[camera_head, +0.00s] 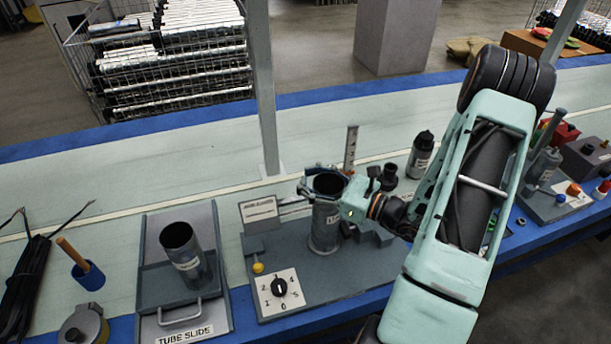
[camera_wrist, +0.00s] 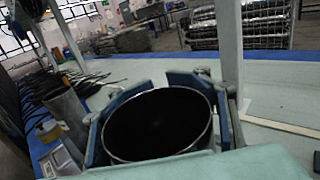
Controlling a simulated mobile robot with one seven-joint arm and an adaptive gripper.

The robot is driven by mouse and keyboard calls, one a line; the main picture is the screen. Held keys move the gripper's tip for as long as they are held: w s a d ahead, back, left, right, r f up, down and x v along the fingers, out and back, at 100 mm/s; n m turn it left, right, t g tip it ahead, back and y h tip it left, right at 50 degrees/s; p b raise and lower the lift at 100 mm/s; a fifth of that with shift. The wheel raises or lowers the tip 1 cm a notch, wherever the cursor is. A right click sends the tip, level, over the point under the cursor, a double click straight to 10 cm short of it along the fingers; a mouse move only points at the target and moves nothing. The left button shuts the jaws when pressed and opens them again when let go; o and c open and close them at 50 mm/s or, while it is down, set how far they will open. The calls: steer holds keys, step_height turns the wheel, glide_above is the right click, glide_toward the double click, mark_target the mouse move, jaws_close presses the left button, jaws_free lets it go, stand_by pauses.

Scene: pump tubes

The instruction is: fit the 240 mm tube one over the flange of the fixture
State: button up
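A grey metal tube (camera_head: 325,232) with a pale label stands about upright at the fixture (camera_head: 305,275). Its dark open top also shows in the wrist view (camera_wrist: 158,125). My gripper (camera_head: 325,183) has its fingers on both sides of the tube near the upper rim and appears shut on it. In the wrist view, my gripper's fingers (camera_wrist: 160,110) flank the rim closely. I cannot tell whether the tube's lower end is over the flange; the flange is hidden. A second grey tube (camera_head: 186,262) stands tilted on the tube slide (camera_head: 165,295). Label lengths are unreadable.
A dial plate (camera_head: 279,293) and a yellow knob (camera_head: 258,268) are at the fixture's front. An upright scale (camera_head: 350,150) and a dark bottle (camera_head: 420,155) stand behind. A blue holder with a wooden handle (camera_head: 88,274) is left.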

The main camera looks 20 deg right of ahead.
steer(key=o, duration=0.6)
steer(key=shift+o, duration=0.2)
steer(key=shift+f, duration=0.1)
steer(key=v, duration=1.2)
